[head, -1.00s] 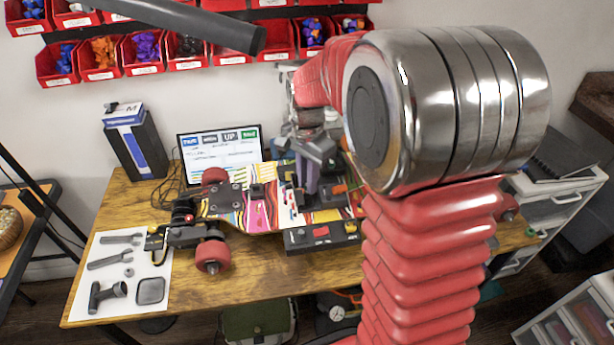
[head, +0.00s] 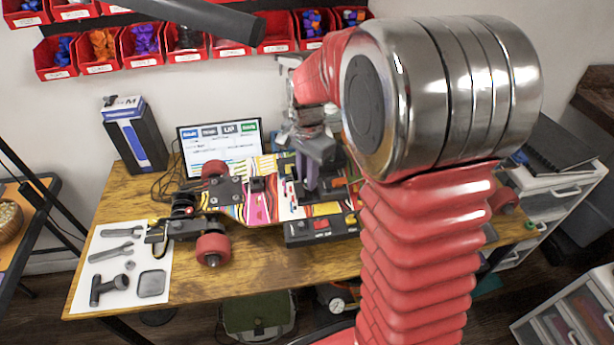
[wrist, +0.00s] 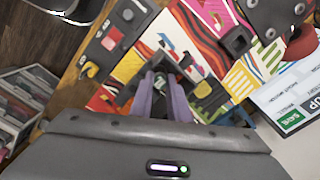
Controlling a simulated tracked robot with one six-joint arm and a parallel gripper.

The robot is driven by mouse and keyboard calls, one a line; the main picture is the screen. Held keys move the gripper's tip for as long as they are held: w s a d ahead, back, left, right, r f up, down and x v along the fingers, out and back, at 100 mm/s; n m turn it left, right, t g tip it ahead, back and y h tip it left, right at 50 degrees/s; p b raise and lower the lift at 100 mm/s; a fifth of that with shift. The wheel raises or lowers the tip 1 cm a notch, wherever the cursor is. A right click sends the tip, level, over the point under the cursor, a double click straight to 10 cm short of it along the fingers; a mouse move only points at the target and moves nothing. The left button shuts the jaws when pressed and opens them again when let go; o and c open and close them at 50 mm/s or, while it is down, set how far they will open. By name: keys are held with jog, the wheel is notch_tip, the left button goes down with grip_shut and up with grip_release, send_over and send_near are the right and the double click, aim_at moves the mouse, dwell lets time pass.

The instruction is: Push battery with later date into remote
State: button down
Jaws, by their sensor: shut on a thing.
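My gripper (head: 312,178) points down over the middle of a patterned skateboard deck (head: 262,208). In the wrist view its purple fingers (wrist: 158,95) are close together on a small dark part, mostly hidden between them. Pale and dark pieces lie around the fingertips; I cannot tell whether one is the remote. I cannot make out a battery or read any date. A dark tray (head: 296,240) with red and yellow pieces lies along the near edge of the deck; it also shows in the wrist view (wrist: 97,52).
A white tool sheet (head: 112,232) lies at the left. Red bins (head: 187,46) hang on the wall. The table's front left (head: 200,290) is clear.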

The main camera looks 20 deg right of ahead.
jog(key=shift+f, duration=1.75)
dwell(3.2)
jog(key=c, duration=1.7)
grip_release()
jog(key=shift+s, duration=0.1)
jog(key=shift+o, duration=0.6)
jog(key=shift+f, duration=0.1)
jog(key=shift+o, duration=0.2)
jog(key=shift+r, duration=0.35)
jog(key=shift+r, duration=0.35)
jog(key=shift+r, duration=1.05)
